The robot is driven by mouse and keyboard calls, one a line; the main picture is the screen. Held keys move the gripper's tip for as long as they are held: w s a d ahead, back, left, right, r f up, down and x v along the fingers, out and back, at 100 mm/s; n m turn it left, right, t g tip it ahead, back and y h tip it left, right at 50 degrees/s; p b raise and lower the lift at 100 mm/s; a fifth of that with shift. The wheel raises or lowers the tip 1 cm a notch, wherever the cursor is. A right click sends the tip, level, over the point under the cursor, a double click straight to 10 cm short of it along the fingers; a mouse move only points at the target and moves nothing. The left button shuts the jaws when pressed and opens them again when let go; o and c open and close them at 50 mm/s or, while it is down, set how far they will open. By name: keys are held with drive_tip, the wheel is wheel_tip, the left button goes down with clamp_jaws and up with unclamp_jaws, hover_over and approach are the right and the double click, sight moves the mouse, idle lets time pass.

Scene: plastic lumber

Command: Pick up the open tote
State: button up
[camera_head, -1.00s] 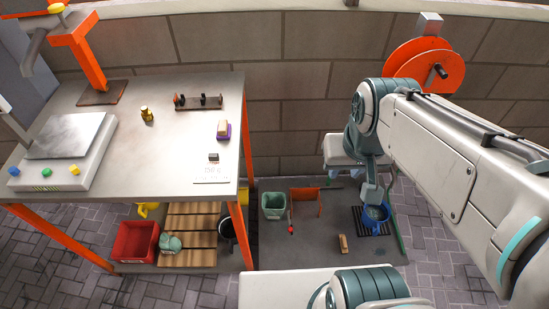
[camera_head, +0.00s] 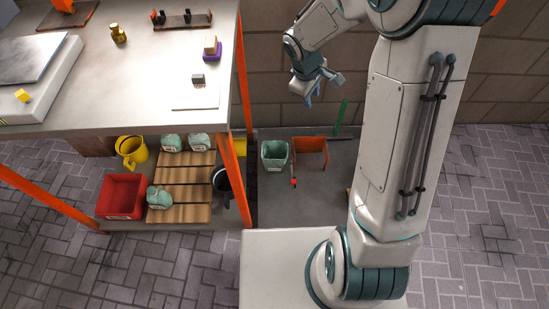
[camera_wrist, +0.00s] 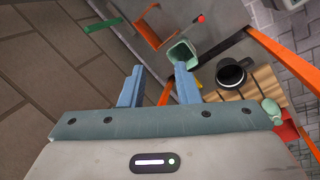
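A red open-topped tote (camera_head: 122,196) stands at the lower left in the head view, on the low shelf under the workbench. Part of it shows at the right edge of the wrist view (camera_wrist: 287,131). A small green open bin (camera_head: 274,155) stands on the floor mat right of the bench; it also shows beyond my fingers in the wrist view (camera_wrist: 181,52). I cannot tell for certain which one the task calls the open tote. My gripper (camera_head: 310,98) hangs in the air above and right of the green bin. Its two blue fingers (camera_wrist: 160,70) are apart with nothing between them.
The workbench (camera_head: 110,75) with orange legs stands between my gripper and the red tote. A wooden pallet (camera_head: 186,190) with pale green bags, a yellow can (camera_head: 132,151) and a black bucket (camera_head: 223,183) are under it. An orange bracket (camera_head: 311,148) stands beside the green bin.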

drive_tip(key=w+a+f+n+b, duration=0.2)
drive_tip(key=f+b, duration=0.1)
drive_tip(key=f, duration=0.6)
drive_tip(key=w+a+f+n+b, duration=0.1)
drive_tip(key=w+a+f+b, duration=0.15)
drive_tip(key=f, duration=0.55)
drive_tip(key=n+y+b, duration=0.2)
drive_tip(key=n+b, duration=0.2)
drive_tip(key=b, duration=0.4)
hover_over(277, 164)
drive_tip(key=shift+g, duration=0.3)
drive_tip(key=f, duration=2.5)
drive_tip(key=shift+a, duration=0.2)
drive_tip(key=shift+d+f+b, duration=0.2)
drive_tip(key=shift+f+b, duration=1)
drive_tip(key=shift+f, duration=1.85)
drive_tip(key=shift+f+b, duration=0.3)
clamp_jaws()
